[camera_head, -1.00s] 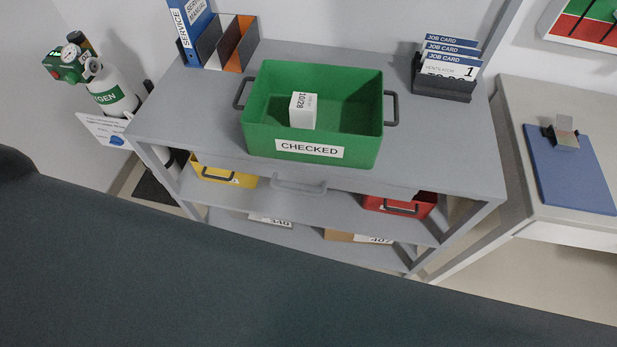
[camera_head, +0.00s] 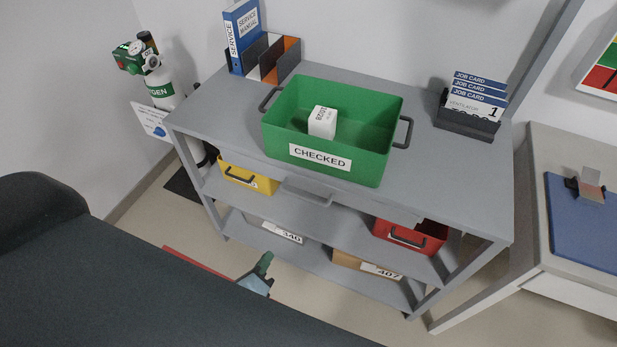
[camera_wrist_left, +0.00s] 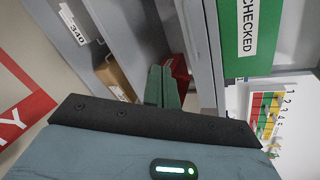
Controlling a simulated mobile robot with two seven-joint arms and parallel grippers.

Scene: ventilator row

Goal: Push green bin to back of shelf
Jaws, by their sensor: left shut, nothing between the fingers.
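The green bin (camera_head: 322,171), labelled CHECKED, sits on the top of the grey shelf unit (camera_head: 452,194) near its front edge. A white box (camera_head: 322,121) is inside it. The bin's labelled front also shows in the left wrist view (camera_wrist_left: 283,30). My left gripper (camera_head: 264,262) is low in front of the shelf, below the top level and apart from the bin. In the left wrist view its green fingers (camera_wrist_left: 162,84) are together with nothing between them. My right gripper is in neither current view.
A blue binder (camera_head: 241,38) and file holder (camera_head: 273,58) stand back left on the shelf top; a job card rack (camera_head: 468,120) stands back right. Yellow (camera_head: 247,181) and red (camera_head: 410,238) bins are one level down. A gas cylinder (camera_head: 160,86) stands at left. Free shelf top lies behind the green bin.

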